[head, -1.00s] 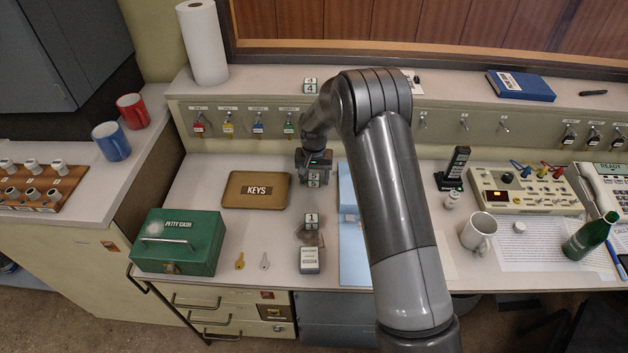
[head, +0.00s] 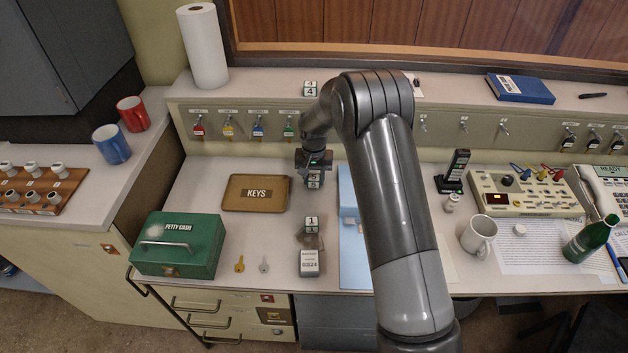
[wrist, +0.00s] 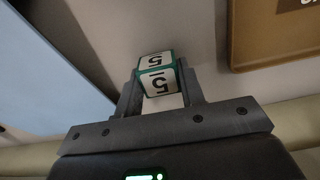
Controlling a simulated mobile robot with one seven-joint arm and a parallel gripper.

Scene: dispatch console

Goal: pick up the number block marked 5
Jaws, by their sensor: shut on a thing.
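The number block marked 5 (head: 315,181) is white with green edges and shows a 5 on two faces. It also shows in the wrist view (wrist: 157,76), between the two dark fingers. My gripper (head: 314,168) is shut on it, with one finger against each side; the wrist view shows the fingers (wrist: 159,92) too. From these views I cannot tell whether the block touches the desk. The upper part of the block is partly covered by my gripper in the head view.
The brown KEYS tray (head: 232,204) lies to the left. A block marked 1 (head: 311,224) stands nearer the front, and a block marked 4 (head: 310,89) is on the back ledge. A blue folder (head: 350,250) lies to the right, and key hooks line the panel behind.

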